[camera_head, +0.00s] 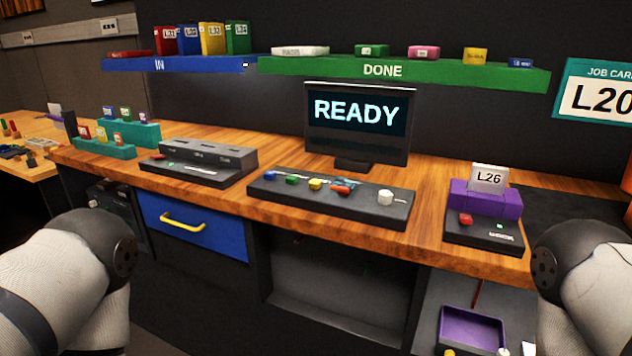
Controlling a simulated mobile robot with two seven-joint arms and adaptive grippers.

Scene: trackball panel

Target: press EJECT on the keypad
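A dark panel (335,203) lies on the wooden bench below the screen. It carries a blue button (270,175), a green button (292,179), a yellow button (315,184), a red button (341,190) and a white ball (385,196). This may be the keypad, but I can read no EJECT label on it. Near the coloured buttons lies a small bluish shape that I cannot make out. Parts of my two arms show at the lower left and lower right. Neither gripper is in view.
A screen (357,124) reads READY. A dark unit (482,231) with a red button and a purple holder bearing an L26 card (488,178) stands at right. A grey slotted unit (203,158) stands at left. Blue IN and green DONE shelves (420,74) hang above.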

